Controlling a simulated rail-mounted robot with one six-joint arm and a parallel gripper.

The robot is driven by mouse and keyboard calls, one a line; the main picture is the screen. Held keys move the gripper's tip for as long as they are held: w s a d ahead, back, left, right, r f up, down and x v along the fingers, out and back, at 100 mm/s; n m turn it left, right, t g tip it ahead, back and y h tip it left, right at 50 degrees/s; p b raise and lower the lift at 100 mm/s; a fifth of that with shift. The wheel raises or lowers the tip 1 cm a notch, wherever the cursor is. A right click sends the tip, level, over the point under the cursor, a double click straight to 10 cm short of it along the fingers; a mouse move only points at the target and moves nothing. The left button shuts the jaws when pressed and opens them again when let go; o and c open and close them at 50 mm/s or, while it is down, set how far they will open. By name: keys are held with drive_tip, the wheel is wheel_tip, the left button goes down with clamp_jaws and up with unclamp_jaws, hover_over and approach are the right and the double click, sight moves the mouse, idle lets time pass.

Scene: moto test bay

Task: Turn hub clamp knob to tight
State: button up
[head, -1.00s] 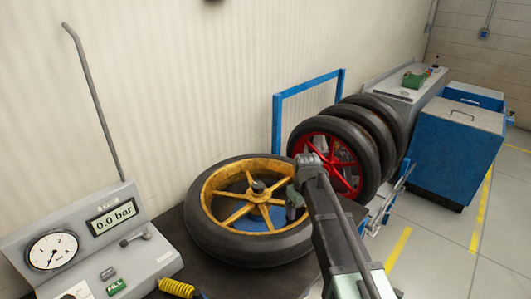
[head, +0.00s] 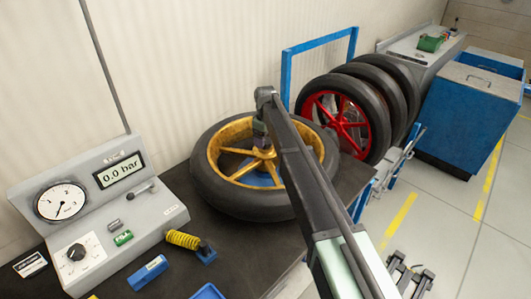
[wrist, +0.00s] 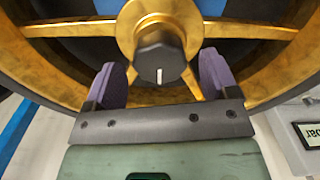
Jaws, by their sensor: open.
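The hub clamp knob (wrist: 158,56) is a dark faceted knob at the centre of the gold wheel hub (wrist: 184,20). A white mark on it points toward the bottom of the wrist view. My gripper (wrist: 161,75) is open. Its two purple-padded fingers stand apart to the left and right of the knob's near side, and I see no clear contact. In the head view my gripper (head: 260,138) is over the hub of the gold-rimmed wheel (head: 232,205), which lies flat on the bench. There the arm and gripper mostly hide the knob.
A grey gauge unit (head: 168,212) reading 0.0 bar stands left on the dark bench (head: 228,262). A yellow coiled hose (head: 183,239) and blue parts (head: 149,272) lie before it. Red-rimmed wheels (head: 375,135) stand in a blue rack (head: 287,75) behind.

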wheel_tip(320, 180, down, 2)
drive_tip(key=shift+f+b, duration=0.1)
drive_tip(key=shift+b, duration=0.3)
drive_tip(key=c, duration=0.9)
